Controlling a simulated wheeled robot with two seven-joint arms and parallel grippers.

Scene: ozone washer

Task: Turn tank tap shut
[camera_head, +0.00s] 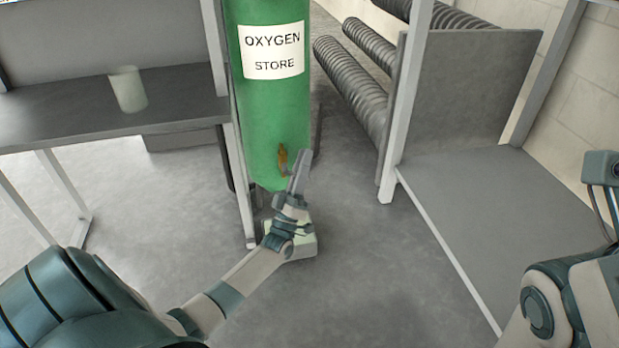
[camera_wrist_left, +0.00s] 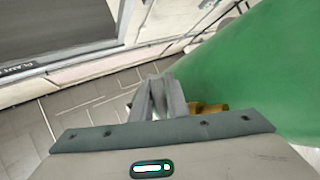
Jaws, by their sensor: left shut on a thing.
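The green tank (camera_head: 268,110) labelled "OXYGEN STORE" stands upright at the centre of the head view. Its brass-coloured tap (camera_head: 283,158) sticks out low on its front. My left gripper (camera_head: 299,165) is at the tap, its fingers shut on it. In the left wrist view the gripper fingers (camera_wrist_left: 158,100) are close together, beside the green tank wall (camera_wrist_left: 245,60). Part of the brass tap (camera_wrist_left: 207,108) shows just right of the fingers. The fingers hide the gripped part, so the handle's angle is unclear. My right arm is at the right edge, its gripper out of view.
A dark bench (camera_head: 60,118) with a pale translucent cup (camera_head: 128,90) stands left of the tank. A grey platform (camera_head: 500,215) and ribbed cylinders (camera_head: 350,80) are to the right. A light frame post (camera_head: 240,185) stands close to the tank's left side. Floor between is clear.

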